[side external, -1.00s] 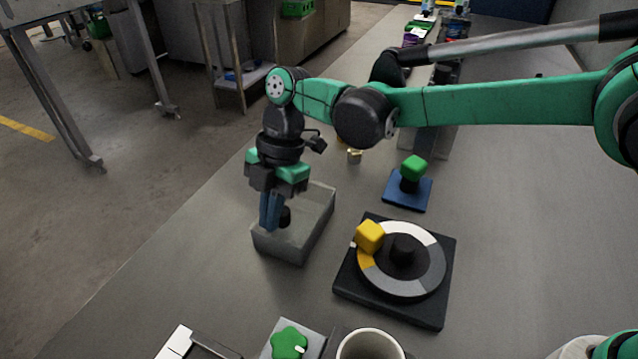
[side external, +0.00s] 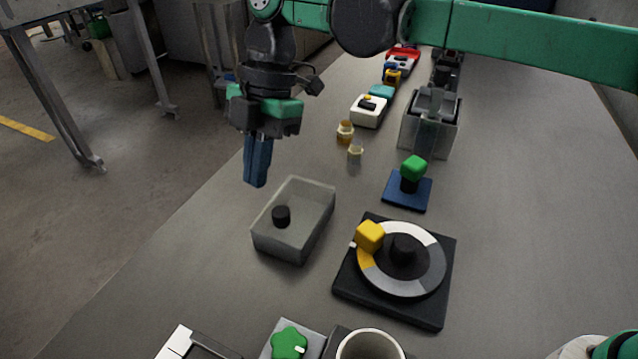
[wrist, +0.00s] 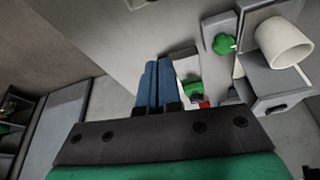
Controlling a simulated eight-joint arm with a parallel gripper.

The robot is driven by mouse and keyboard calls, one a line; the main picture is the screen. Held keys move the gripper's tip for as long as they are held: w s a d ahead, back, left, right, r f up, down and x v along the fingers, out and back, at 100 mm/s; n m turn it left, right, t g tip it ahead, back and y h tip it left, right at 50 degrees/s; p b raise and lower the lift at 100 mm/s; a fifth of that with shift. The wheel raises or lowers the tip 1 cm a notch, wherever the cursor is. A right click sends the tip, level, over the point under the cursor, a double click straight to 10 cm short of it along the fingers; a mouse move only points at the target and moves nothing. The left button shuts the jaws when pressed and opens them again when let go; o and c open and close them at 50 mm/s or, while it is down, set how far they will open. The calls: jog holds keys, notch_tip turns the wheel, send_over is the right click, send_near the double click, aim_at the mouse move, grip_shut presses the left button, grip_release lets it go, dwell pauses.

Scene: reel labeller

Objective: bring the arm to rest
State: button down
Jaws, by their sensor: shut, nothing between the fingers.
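My gripper (side external: 256,184) hangs with its blue fingers pointing down, shut and empty. In the side view it is above and to the left of a grey open tray (side external: 317,235), clear of it. A small black cylinder (side external: 281,215) stands inside the tray. In the wrist view the shut blue fingers of my gripper (wrist: 155,64) lie side by side with nothing between them.
A black base with a grey-and-white ring (side external: 428,270) and a yellow cube (side external: 370,236) sits right of the tray. A white cup (side external: 370,346) and a green knob (side external: 289,343) are at the front.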

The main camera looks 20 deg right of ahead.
jog(key=d+r+m+t, duration=0.35)
jog(key=d+m, duration=0.35)
jog(key=d, duration=0.3)
jog(key=s+d+f+m+t+h, duration=0.1)
jog(key=s+d+m+t, duration=0.1)
jog(key=d+m, duration=0.4)
jog(key=s+d+f+m+t+h, duration=0.1)
jog(key=s+d+f+m, duration=0.1)
jog(key=s+d+m, duration=0.2)
jog(key=s+d+f+m+t+h, duration=0.1)
jog(key=s+d+f+m+t, duration=0.1)
jog(key=d+m, duration=0.5)
jog(key=shift+s+d+m+t, duration=0.35)
jog(key=shift+s+d+m, duration=0.05)
jog(key=shift+d, duration=0.15)
